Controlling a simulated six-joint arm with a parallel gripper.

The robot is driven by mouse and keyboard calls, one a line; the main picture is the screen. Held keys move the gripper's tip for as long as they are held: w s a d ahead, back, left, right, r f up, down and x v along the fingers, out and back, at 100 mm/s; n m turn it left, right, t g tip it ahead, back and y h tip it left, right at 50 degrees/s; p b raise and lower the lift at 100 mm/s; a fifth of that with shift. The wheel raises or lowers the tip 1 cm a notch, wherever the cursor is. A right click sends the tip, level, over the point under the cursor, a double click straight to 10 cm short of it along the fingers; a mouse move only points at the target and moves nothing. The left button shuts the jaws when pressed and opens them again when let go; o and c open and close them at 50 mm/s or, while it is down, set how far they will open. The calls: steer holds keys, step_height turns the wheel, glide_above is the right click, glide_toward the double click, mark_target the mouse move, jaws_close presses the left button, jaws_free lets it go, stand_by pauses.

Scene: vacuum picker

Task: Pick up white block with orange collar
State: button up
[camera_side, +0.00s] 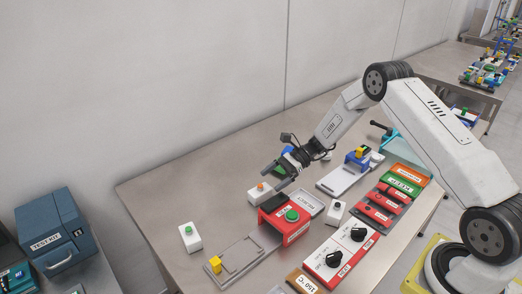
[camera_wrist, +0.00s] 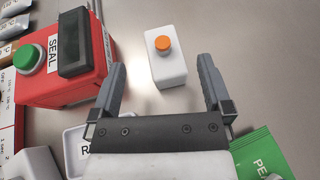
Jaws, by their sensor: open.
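The white block with the orange collar (camera_wrist: 170,68) stands upright on the metal table. Its orange top faces up in the wrist view, between and just beyond my fingertips. In the side view the block (camera_side: 258,194) is next to the red sealing box, partly overlapped by my gripper. My gripper (camera_wrist: 162,75) is open and empty, with one finger to each side of the block in the picture. In the side view my gripper (camera_side: 275,178) is at the block's upper right. I cannot tell how high the fingertips are above it.
A red SEAL box (camera_side: 289,222) with a green button stands close to the block. A white block with a green top (camera_side: 190,236) stands at the left. A green packet (camera_wrist: 262,152) lies at the wrist view's lower right. Bare table (camera_wrist: 265,60) lies beyond the block.

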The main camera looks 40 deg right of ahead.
mark_target(262, 187)
steer(key=shift+x, duration=2.6)
jaws_close()
